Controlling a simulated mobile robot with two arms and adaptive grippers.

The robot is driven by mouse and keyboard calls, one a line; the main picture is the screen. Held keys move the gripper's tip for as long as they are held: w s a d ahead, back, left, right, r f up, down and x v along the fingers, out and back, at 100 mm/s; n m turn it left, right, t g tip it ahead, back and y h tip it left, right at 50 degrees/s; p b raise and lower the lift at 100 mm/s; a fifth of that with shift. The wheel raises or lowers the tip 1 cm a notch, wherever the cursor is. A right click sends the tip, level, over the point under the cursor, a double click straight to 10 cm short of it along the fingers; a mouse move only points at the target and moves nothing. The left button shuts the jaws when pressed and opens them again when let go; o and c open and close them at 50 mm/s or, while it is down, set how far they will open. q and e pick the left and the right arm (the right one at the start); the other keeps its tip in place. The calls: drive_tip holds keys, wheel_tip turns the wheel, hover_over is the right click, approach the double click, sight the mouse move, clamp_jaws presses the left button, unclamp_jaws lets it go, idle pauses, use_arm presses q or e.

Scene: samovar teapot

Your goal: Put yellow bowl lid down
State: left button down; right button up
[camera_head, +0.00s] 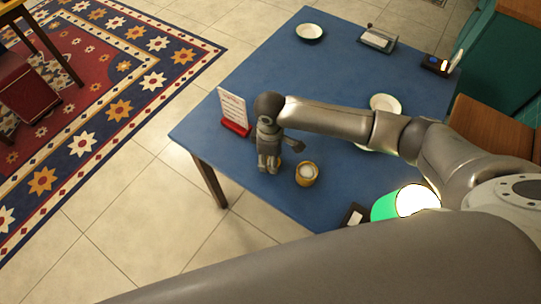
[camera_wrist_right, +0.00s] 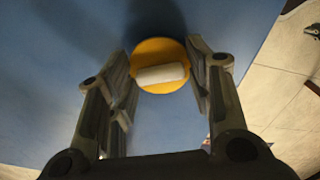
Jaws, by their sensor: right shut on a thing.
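The yellow lid (camera_wrist_right: 158,47) with a white bar-like part across it is between the fingertips of my right gripper (camera_wrist_right: 163,82) in the right wrist view. In the head view my right gripper (camera_head: 268,166) points down near the blue table's front left part. A small yellow bowl (camera_head: 308,183) with a pale inside stands open on the table just right of the gripper. I cannot tell whether the lid touches the table. My left gripper is not in view.
The blue table (camera_head: 255,95) has free room behind the gripper. A red-based sign (camera_head: 234,113) stands close left of it. White plates (camera_head: 309,31), a metal box (camera_head: 378,39), a dark device (camera_head: 436,64) and a lit green lamp-like object (camera_head: 384,207) also stand there.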

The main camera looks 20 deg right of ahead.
drive_tip(key=shift+f, duration=0.2)
drive_tip(key=o, duration=0.9)
drive_tip(key=shift+r, duration=0.1)
wheel_tip(320, 180, up, 12)
drive_tip(key=shift+b, duration=0.4)
drive_tip(key=shift+a, duration=0.1)
